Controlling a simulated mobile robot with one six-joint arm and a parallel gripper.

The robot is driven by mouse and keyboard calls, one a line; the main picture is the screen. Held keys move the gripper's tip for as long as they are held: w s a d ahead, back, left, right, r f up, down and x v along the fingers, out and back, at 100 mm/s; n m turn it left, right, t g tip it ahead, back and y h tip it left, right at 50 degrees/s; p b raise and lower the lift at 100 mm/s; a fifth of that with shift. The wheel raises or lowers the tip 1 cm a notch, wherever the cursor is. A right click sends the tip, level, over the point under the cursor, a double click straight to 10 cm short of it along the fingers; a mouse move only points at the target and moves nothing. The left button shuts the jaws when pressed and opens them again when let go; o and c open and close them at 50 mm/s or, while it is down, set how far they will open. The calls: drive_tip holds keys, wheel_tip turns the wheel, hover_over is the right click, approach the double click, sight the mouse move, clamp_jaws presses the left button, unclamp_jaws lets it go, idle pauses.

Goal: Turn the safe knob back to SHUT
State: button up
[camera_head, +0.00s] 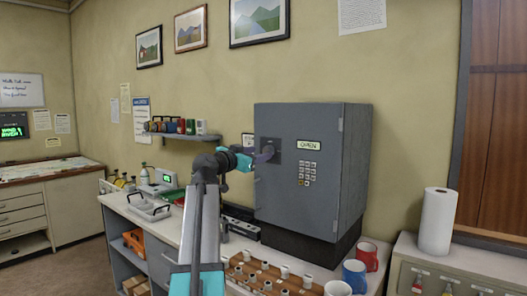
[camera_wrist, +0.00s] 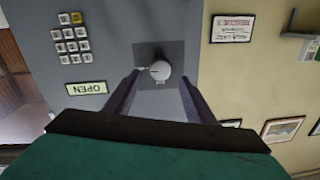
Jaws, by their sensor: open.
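The grey safe (camera_head: 335,190) stands on the counter with its door closed against the body. Its label (camera_head: 308,145) reads OPEN, and the same label (camera_wrist: 87,88) shows upside down in the wrist view. The round light grey safe knob (camera_wrist: 160,70) sits on a dark square plate (camera_wrist: 150,52), with a small pointer towards the left in the wrist view. My gripper (camera_head: 264,155) is at the knob in the head view. In the wrist view my gripper (camera_wrist: 160,80) is open, one finger on each side of the knob; I cannot tell whether they touch it.
A keypad (camera_head: 307,173) is on the safe front. Below stand a wooden rack (camera_head: 262,277) with several small cups, a red mug (camera_head: 367,257) and a blue mug (camera_head: 354,275). A shelf (camera_head: 178,135) hangs left of the safe. A paper roll (camera_head: 437,222) stands at right.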

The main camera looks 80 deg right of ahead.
sight(267, 151)
drive_tip(key=shift+p+x, duration=0.3)
drive_tip(key=shift+x, duration=1.8)
drive_tip(key=shift+c, duration=0.4)
drive_tip(key=c, duration=1)
drive_tip(key=shift+o, duration=0.2)
